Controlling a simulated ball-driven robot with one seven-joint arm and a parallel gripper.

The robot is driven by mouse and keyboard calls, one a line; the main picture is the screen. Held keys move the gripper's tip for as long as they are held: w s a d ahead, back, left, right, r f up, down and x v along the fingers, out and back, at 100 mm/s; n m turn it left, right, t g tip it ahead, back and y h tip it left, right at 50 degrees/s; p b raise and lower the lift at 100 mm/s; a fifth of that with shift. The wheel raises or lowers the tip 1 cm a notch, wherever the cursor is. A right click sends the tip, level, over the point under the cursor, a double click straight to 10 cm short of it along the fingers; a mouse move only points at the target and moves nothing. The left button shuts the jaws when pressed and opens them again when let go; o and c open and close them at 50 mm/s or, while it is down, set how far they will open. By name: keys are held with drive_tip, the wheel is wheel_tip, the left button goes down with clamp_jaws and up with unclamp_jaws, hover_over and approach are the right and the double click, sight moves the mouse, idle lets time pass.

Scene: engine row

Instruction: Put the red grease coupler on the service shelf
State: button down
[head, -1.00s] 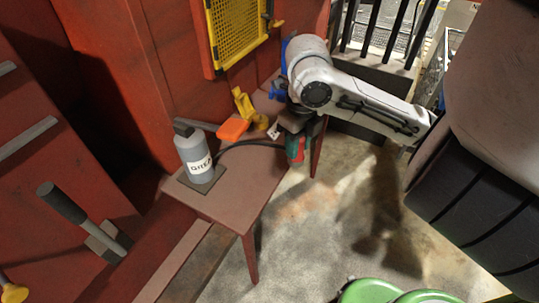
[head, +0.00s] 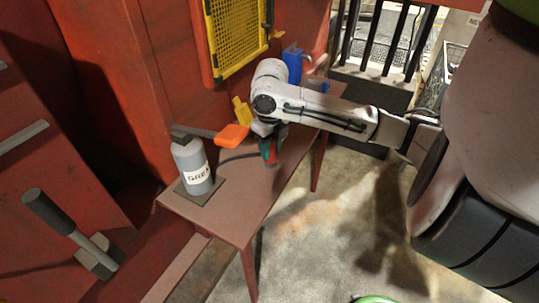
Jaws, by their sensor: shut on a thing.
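The service shelf (head: 239,219) is a brown-red table against the red wall in the head view. My gripper (head: 268,140) is over the middle of the shelf, largely hidden beneath my own wrist. It is shut on the red grease coupler (head: 272,158), a small red and green piece that shows just below the wrist. A dark hose runs from the coupler toward the grey grease bottle (head: 194,168). I cannot tell whether the coupler touches the shelf top.
The bottle stands on a dark pad at the shelf's near left. An orange piece (head: 232,135) and a yellow one (head: 242,111) are close to my wrist. A blue item (head: 293,62) stands at the far end. The shelf's front part is clear.

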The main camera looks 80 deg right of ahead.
drive_tip(key=shift+w+d+f, duration=0.2)
drive_tip(key=shift+d+f, duration=0.05)
drive_tip(key=shift+f, duration=1.6)
drive_tip(key=shift+f, duration=0.1)
drive_tip(key=c, duration=0.8)
unclamp_jaws()
wheel_tip(320, 180, up, 12)
drive_tip(key=shift+r, duration=0.1)
